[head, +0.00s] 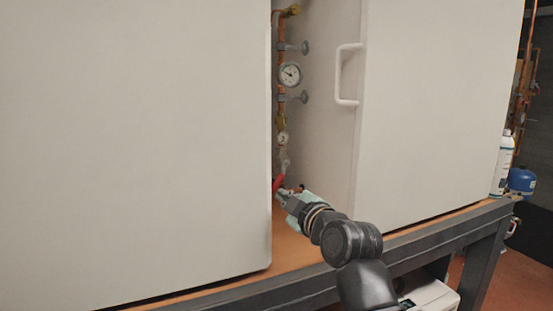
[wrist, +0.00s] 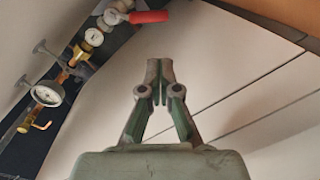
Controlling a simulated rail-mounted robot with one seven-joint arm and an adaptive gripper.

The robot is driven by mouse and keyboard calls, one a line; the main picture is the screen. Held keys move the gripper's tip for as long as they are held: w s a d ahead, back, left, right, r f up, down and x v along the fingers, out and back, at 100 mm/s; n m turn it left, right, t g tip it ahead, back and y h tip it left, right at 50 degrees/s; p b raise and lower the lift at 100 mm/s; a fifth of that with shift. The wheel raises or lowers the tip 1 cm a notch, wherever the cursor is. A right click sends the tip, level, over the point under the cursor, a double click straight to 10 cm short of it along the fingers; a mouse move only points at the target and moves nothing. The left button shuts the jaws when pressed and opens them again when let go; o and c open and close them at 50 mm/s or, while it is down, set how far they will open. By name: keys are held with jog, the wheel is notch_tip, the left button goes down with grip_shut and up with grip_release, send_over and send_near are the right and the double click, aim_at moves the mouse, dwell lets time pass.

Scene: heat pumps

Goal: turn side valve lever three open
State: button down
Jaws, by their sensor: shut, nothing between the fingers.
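A red valve lever (head: 278,181) shows low in the gap between the white panels in the head view, at the bottom of a copper pipe run. In the wrist view the red lever (wrist: 149,16) lies at the top, pointing right from a grey valve body (wrist: 112,17). My gripper (wrist: 160,88) is shut and empty, below the lever in the wrist picture and apart from it. In the head view my gripper (head: 284,194) is close to the lever and partly overlaps its surroundings. I cannot tell which lever is number three.
The pipe run carries a pressure gauge (head: 290,75) and grey handwheels. A white door with a handle (head: 347,75) stands right of the gap, and a large white panel (head: 135,140) stands left. The gap is narrow. A spray bottle (head: 502,163) and blue canister (head: 521,182) stand far right.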

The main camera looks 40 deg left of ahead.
aim_at(280, 176)
jog(key=w+a+t+p, duration=0.1)
jog(key=w+a+p, duration=0.4)
jog(key=a, duration=0.2)
jog(key=shift+w+a+f+m, duration=0.2)
jog(key=shift+a+m, duration=0.05)
jog(key=shift+m, duration=0.15)
jog(key=shift+f, duration=0.1)
dwell(0.5)
